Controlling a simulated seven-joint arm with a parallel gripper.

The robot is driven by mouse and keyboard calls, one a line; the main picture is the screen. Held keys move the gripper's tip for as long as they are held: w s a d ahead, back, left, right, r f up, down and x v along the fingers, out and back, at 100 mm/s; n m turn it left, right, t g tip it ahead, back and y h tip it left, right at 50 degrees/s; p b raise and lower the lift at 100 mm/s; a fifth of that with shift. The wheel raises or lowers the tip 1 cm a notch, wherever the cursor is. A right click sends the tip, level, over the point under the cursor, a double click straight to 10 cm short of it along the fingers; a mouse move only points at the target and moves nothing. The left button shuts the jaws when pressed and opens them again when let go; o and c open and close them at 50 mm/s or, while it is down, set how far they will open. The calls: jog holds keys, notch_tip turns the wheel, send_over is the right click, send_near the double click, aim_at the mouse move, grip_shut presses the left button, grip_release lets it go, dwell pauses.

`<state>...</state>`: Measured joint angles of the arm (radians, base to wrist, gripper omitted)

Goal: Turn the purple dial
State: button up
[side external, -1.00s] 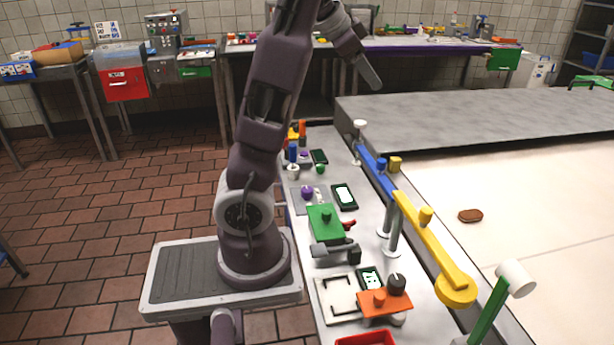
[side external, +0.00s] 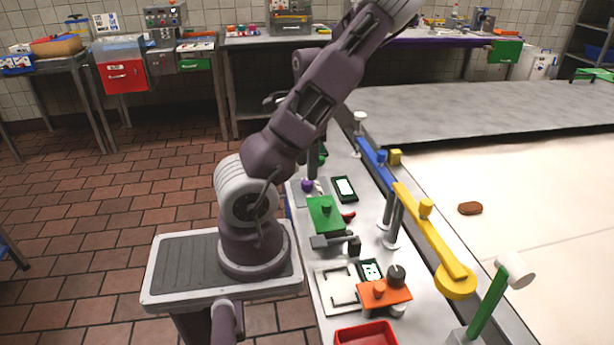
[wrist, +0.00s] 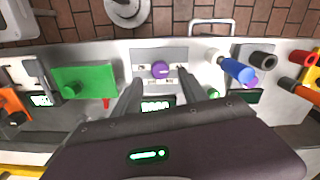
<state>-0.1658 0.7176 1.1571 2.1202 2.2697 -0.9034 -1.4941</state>
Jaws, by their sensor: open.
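The purple dial (side external: 307,185) sits on a grey plate (wrist: 135,55) on the narrow bench. In the wrist view the dial (wrist: 160,69) shows near the middle, just beyond and between my fingertips. My gripper (wrist: 160,78) is open, with one finger on each side of the dial's line and nothing held. In the side external view my gripper (side external: 313,168) is partly hidden behind my arm, over the bench near the dial. I cannot tell whether the fingers touch the dial.
A green block with a knob (side external: 324,214) stands close to the dial. A blue cylinder (wrist: 238,70) is on the other side. A dark panel with a lit display (side external: 344,188) lies beside the plate. Yellow and blue bars (side external: 433,245) run along the bench edge.

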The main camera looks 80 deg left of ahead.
aim_at(307, 181)
notch_tip(307, 181, down, 4)
jog(key=shift+f, duration=0.15)
grip_shut()
jog(key=shift+m, duration=0.3)
jog(key=m, duration=0.5)
jog(key=shift+m, duration=0.3)
jog(key=m, duration=0.5)
jog(key=shift+m, duration=0.3)
jog(key=m, duration=0.6)
jog(key=shift+w, duration=0.1)
jog(key=m, duration=0.5)
jog(key=shift+m, duration=0.4)
